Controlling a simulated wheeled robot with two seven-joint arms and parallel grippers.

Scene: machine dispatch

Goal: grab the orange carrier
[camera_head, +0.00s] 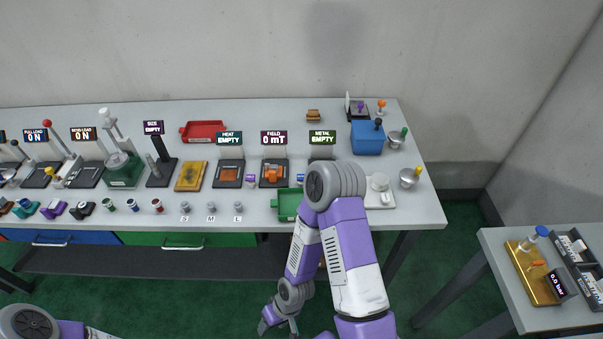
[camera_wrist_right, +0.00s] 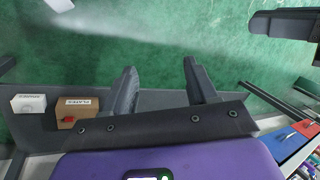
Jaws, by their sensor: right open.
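A smaller orange-brown piece (camera_head: 313,116) lies at the back of the bench; I cannot tell which is the carrier. My right gripper (camera_head: 280,326) hangs low in front of the bench, well below and away from both. In the right wrist view its two dark fingers (camera_wrist_right: 163,85) are apart, with nothing between them. Of my left arm only a link shows at the lower left; its gripper is not in view.
The bench (camera_head: 420,205) holds several stations, a red tray (camera_head: 203,131), a green tray (camera_head: 287,207) partly behind my right arm, and a blue box (camera_head: 367,140). Under it is a shelf (camera_head: 120,264). A box marked PLATES (camera_wrist_right: 75,111) shows in the wrist view. A side table (camera_head: 510,290) stands right.

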